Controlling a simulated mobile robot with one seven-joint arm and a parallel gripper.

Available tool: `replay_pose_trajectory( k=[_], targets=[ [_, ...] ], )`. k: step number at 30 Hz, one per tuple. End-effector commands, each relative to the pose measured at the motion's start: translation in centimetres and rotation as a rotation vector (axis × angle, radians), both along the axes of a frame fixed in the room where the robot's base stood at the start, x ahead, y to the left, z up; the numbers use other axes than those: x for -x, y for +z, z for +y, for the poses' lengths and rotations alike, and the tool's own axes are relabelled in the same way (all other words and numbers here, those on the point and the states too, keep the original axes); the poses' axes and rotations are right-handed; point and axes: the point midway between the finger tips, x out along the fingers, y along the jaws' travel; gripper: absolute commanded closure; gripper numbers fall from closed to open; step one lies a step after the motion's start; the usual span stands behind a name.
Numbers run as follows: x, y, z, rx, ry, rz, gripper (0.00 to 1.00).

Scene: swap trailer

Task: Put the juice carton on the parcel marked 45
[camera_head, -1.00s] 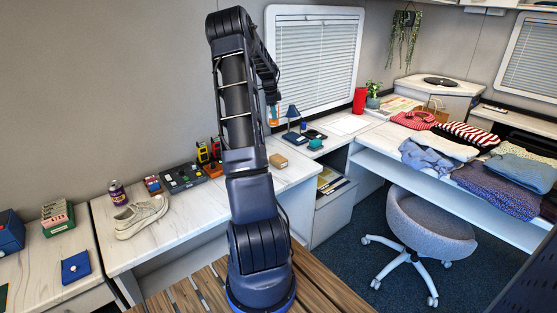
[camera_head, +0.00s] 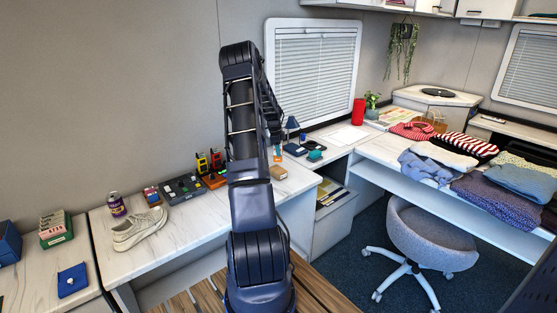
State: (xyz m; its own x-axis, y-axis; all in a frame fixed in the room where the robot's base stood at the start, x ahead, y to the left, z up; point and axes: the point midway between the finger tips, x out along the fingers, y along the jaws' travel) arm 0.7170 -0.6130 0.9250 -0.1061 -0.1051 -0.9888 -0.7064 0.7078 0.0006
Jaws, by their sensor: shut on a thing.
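My arm rises in the middle of the view and reaches away over the white counter. My gripper (camera_head: 276,144) is small and partly hidden by the arm. It is shut on a small orange and blue thing, the juice carton (camera_head: 277,154), which looks upright. A small brown parcel (camera_head: 278,172) lies on the counter just below the carton in the picture. I cannot read a number on it, and I cannot tell whether carton and parcel touch.
A blue lamp (camera_head: 291,125), a dark flat item (camera_head: 295,149) and a teal object (camera_head: 315,155) lie right of the parcel. A black tray (camera_head: 184,188), a sneaker (camera_head: 139,228) and a purple can (camera_head: 116,204) stand on the left. Folded clothes (camera_head: 497,200) cover the right counter.

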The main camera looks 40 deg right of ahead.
Motion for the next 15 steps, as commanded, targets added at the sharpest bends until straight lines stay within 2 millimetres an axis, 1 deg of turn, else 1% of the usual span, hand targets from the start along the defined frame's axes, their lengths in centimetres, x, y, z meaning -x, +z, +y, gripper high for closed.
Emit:
replay_pose_trajectory(
  k=[8, 15],
  targets=[
    [0.0, -1.8, 0.0, -0.001, 0.000, 0.001, 0.92],
    [0.0, -4.8, 0.0, 0.000, 0.000, 0.000, 0.92]
  ],
)
